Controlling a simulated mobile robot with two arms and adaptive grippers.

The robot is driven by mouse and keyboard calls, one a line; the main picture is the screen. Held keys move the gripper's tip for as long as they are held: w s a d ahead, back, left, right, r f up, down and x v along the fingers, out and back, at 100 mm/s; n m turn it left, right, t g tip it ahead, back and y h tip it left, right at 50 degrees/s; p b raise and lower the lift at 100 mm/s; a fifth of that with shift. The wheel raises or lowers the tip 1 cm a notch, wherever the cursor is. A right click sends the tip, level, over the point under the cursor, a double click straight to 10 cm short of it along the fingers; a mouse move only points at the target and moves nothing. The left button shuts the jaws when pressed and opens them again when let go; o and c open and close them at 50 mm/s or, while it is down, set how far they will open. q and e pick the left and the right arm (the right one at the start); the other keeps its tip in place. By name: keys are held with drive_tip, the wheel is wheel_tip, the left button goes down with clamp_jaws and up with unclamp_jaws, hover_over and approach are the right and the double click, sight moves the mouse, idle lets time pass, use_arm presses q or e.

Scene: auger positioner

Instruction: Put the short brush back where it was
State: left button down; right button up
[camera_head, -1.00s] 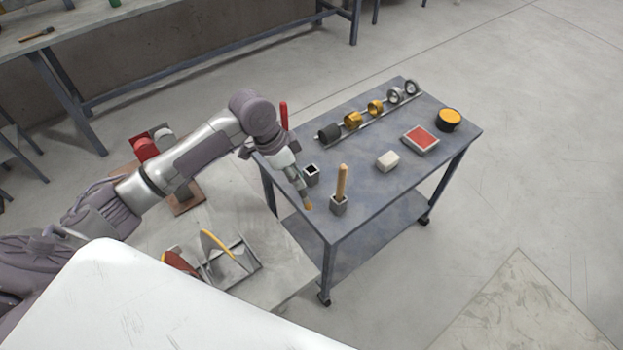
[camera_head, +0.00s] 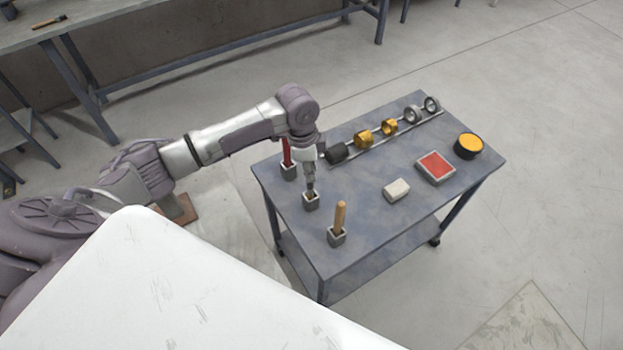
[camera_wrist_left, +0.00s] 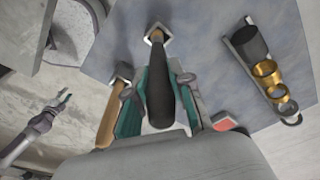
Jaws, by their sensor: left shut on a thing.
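My left gripper (camera_head: 311,184) points down over the middle holder (camera_head: 311,202), a small square grey box on the cart. It is shut on the short brush (camera_wrist_left: 160,95), whose thick dark handle lies between the teal finger pads in the left wrist view. The brush's far end is at the mouth of the same holder (camera_wrist_left: 153,38); how deep it sits I cannot tell. In the head view the gripper hides most of the brush. My right gripper (camera_wrist_left: 64,97) shows small in the left wrist view, apart from the cart; its jaws are too small to judge.
A wooden handle (camera_head: 340,215) stands in the front holder (camera_head: 337,237). A red handle (camera_head: 287,152) stands in the back holder (camera_head: 288,172). A rail with several rollers (camera_head: 362,139), a pale block (camera_head: 396,190), a red-topped tray (camera_head: 436,166) and a yellow-topped tin (camera_head: 468,146) share the cart (camera_head: 355,265).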

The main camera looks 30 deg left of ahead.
use_arm(q)
drive_tip(key=shift+f, duration=0.35)
wheel_tip(320, 180, down, 4)
drive_tip(key=shift+w+r, duration=0.1)
drive_tip(key=shift+w, duration=0.05)
use_arm(e)
drive_tip(key=shift+w+a+r, duration=0.15)
drive_tip(key=shift+w, duration=0.3)
drive_tip(key=shift+w+a+r, duration=0.15)
drive_tip(key=shift+w, duration=0.3)
use_arm(q)
drive_tip(key=c, duration=1)
unclamp_jaws()
drive_tip(key=shift+c, duration=0.2)
use_arm(e)
drive_tip(key=shift+s, duration=0.55)
use_arm(q)
wheel_tip(320, 180, up, 12)
drive_tip(key=a, duration=0.1)
drive_tip(key=shift+s+a+b, duration=0.15)
drive_tip(key=shift+s+b, duration=0.2)
use_arm(e)
drive_tip(key=shift+w+d+f, duration=0.15)
drive_tip(key=shift+d+f, duration=0.1)
drive_tip(key=shift+f, duration=0.3)
